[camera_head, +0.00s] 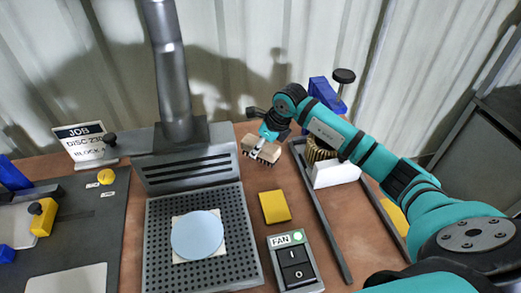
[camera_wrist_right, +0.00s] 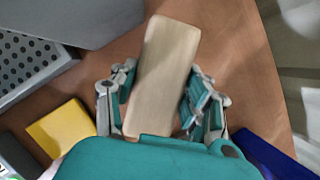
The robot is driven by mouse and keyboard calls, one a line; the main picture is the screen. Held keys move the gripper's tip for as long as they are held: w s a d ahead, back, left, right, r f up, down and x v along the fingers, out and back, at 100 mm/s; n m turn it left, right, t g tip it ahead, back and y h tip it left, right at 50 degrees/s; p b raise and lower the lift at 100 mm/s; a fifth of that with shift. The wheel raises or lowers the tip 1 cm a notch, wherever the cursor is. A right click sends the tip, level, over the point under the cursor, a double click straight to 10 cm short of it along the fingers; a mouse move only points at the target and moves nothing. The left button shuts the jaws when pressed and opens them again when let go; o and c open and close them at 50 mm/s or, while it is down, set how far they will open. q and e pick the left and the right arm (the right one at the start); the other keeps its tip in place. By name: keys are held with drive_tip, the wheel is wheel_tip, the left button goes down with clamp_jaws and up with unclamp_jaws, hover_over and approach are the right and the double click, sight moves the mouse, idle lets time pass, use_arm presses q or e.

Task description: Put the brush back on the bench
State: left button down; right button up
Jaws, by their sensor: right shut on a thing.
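The brush (camera_head: 261,149) has a pale wooden block with bristles on its underside. It is in my right gripper (camera_head: 271,137) at the back of the bench (camera_head: 263,182), to the right of the grey extractor hood. In the right wrist view the wooden back of the brush (camera_wrist_right: 163,70) lies between the two fingers of my right gripper (camera_wrist_right: 160,100), which is shut on it. Brown bench top (camera_wrist_right: 120,85) shows around it. I cannot tell whether the bristles touch the bench. My left gripper is not in view.
A yellow block (camera_head: 274,207) and a FAN switch box (camera_head: 295,262) are in front of the brush. A dark-railed rack (camera_head: 320,218) with a white box (camera_head: 334,173) stands to the right. The perforated plate (camera_head: 160,240) carries a blue disc (camera_head: 197,235).

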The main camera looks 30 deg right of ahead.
sight(260, 153)
wheel_tip(260, 153, down, 2)
drive_tip(key=shift+f, duration=0.5)
drive_tip(key=o, duration=1.1)
drive_tip(key=shift+r, duration=0.2)
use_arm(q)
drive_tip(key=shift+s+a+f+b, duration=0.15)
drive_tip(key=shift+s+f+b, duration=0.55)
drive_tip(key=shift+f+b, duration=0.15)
use_arm(e)
drive_tip(key=v, duration=1.2)
